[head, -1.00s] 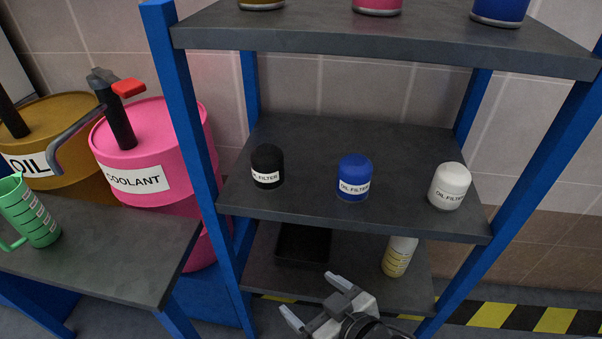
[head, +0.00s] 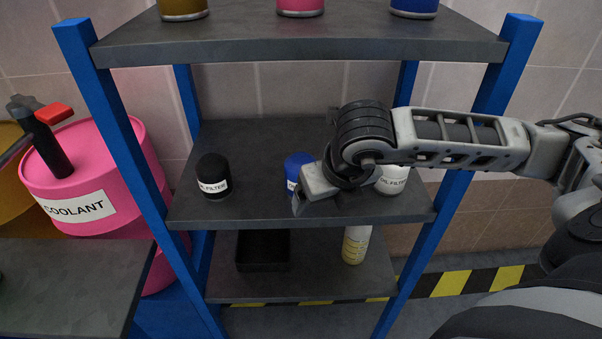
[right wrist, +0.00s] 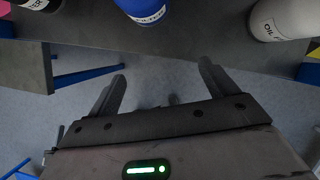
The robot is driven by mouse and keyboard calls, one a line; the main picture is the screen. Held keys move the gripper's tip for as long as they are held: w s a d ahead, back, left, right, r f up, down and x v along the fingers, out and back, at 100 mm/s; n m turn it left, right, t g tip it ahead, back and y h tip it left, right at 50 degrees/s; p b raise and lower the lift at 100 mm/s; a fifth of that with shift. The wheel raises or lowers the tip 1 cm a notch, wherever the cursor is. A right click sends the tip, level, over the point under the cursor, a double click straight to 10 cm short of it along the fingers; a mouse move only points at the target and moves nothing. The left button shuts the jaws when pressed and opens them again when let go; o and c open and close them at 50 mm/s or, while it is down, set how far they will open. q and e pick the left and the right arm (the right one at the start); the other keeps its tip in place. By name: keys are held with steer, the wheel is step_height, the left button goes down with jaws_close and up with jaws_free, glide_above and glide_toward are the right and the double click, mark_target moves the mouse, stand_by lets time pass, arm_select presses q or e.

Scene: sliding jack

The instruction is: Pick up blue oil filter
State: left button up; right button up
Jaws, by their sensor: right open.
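The blue oil filter (head: 294,170) stands on the middle shelf (head: 258,209), between the black and white filters. My right arm hides its right part in the head view. In the right wrist view the lower part of the blue filter (right wrist: 146,10) shows at the top, beyond the fingertips. My right gripper (right wrist: 162,72) is open with nothing between its fingers. It is at the shelf's front, close to the blue filter but apart from it. My left gripper is not in view.
The black filter (head: 212,177) stands to the left, and the white filter (head: 392,180) to the right, partly behind my arm. The upper shelf (head: 300,42) carries several cans. A black tray (head: 263,251) and a bottle (head: 356,245) are on the lower shelf.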

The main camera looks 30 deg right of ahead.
mark_target(301, 158)
steer(key=w, duration=0.3)
steer(key=w+d+p, duration=0.1)
steer(key=w, duration=0.3)
steer(key=w+p, duration=0.1)
steer(key=w, duration=0.2)
steer(key=shift+w+d+r, duration=0.1)
steer(key=shift+w+d, duration=0.15)
steer(key=shift+d, duration=0.15)
steer(key=shift+w+f+p, duration=0.25)
steer(key=shift+p, duration=0.15)
steer(key=shift+w+d+f, duration=0.1)
steer(key=shift+f, duration=0.3)
steer(key=c, duration=1.2)
steer(key=shift+c, duration=0.4)
steer(key=shift+r, duration=0.1)
